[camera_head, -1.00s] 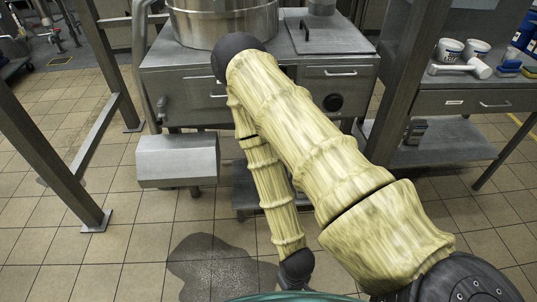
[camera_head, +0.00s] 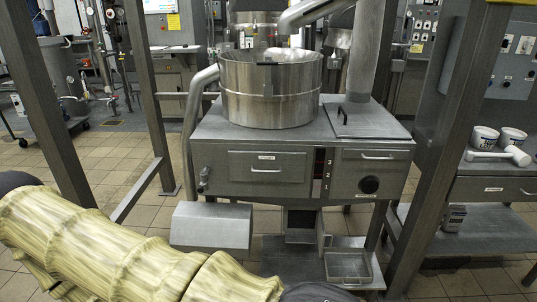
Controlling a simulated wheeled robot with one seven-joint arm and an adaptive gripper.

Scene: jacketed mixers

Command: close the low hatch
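Under the mixer cabinet (camera_head: 213,160), low down, is a dark box (camera_head: 299,222) with an opening in its front. A narrow grey panel (camera_head: 322,230) stands out at its right side, like a hatch door swung open. The part is small and its hinge and handle are not clear. My arm, in a pale ribbed cover, crosses the lower left of the view, apart from the box. My gripper is out of view.
A steel drum (camera_head: 271,90) sits on the cabinet, beside a flat lid (camera_head: 366,121) with a handle. A metal tray (camera_head: 349,264) lies below right of the box. A grey housing (camera_head: 211,225) juts out at left. Posts (camera_head: 150,90) stand on both sides.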

